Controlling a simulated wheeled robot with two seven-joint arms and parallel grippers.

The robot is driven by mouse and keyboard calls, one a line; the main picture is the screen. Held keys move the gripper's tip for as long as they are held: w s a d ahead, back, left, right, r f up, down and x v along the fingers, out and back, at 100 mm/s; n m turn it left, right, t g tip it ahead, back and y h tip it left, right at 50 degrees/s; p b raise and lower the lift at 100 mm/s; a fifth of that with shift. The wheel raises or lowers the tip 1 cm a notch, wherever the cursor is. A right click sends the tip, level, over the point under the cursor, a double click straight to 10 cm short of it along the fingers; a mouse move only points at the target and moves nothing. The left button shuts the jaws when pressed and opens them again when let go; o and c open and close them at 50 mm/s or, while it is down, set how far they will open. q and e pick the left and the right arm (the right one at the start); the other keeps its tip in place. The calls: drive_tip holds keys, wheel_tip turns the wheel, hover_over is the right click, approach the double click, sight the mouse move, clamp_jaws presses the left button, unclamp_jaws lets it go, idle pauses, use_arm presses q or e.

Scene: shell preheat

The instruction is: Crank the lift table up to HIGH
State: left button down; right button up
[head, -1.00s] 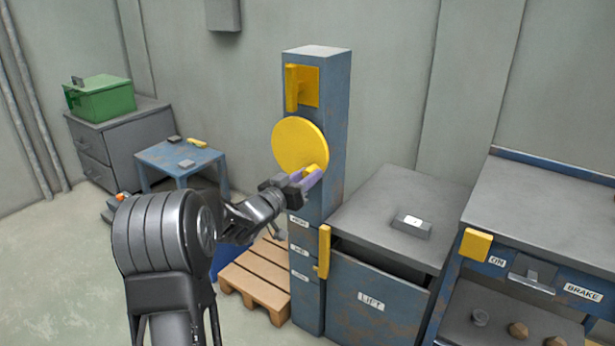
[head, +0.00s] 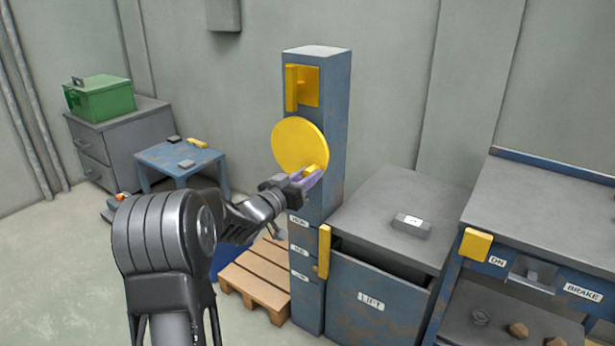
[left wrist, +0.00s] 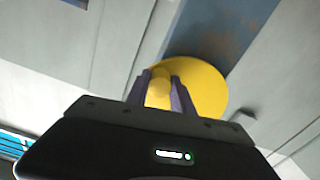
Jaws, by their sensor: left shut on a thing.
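The yellow crank disc (head: 299,143) is on the front of the blue post (head: 325,120). My left gripper (head: 311,178) is shut on the yellow crank knob at the disc's lower right edge. In the left wrist view the knob (left wrist: 159,92) sits between the two purple fingers, in front of the disc (left wrist: 205,90). The lift table (head: 385,210), with a LIFT label on its front, stands right of the post. A yellow pointer (head: 324,252) is low on the post beside several white labels, too small to read surely. My right gripper is not in view.
A small grey box (head: 412,225) lies on the lift table top. A bench (head: 545,210) with a yellow square and a BRAKE label stands at the right. A wooden pallet (head: 258,275) is on the floor left of the post. A small blue table (head: 180,157) stands behind my arm.

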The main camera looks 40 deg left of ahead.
sight(278, 151)
use_arm(q)
drive_tip(key=shift+f, duration=0.15)
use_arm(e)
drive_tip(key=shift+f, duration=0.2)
